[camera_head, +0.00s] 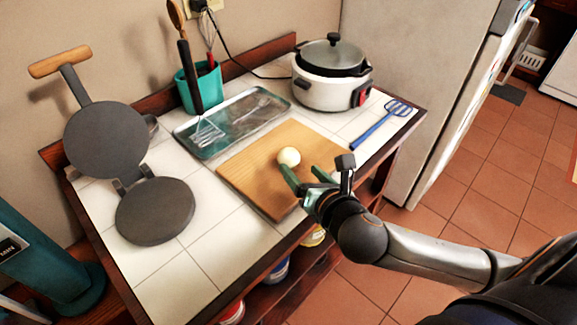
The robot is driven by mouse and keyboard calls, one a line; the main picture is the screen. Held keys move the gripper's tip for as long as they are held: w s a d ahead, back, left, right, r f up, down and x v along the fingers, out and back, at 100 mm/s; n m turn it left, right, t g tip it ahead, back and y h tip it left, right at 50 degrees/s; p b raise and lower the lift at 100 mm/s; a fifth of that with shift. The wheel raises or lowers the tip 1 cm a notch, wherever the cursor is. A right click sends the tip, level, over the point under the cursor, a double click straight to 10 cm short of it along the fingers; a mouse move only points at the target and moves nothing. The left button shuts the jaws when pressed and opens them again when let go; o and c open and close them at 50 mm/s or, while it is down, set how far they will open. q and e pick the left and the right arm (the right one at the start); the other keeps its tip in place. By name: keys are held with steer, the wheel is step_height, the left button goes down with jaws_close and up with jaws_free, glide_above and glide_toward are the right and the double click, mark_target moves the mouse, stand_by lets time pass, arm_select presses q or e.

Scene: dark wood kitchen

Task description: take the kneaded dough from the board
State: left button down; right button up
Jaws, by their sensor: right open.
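The kneaded dough is a small pale ball (289,156) on the wooden board (247,176), right of the board's middle. My right gripper (299,181) is open and comes in from the right over the board's near right edge. Its green fingertips are just below the dough in the picture. I cannot tell whether a fingertip touches the dough. The dough is not held. My left gripper is not in view.
A black tortilla press (155,210) stands open on the left. A metal tray (236,112), a teal utensil cup (200,84) and a white cooker (331,88) are behind the board. A blue spatula (372,131) lies right. Tiles are clear in front.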

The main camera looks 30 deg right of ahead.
mark_target(292, 168)
steer(key=shift+x, duration=3.35)
steer(key=shift+d, duration=0.1)
steer(key=shift+c, duration=0.3)
steer(key=c, duration=1.1)
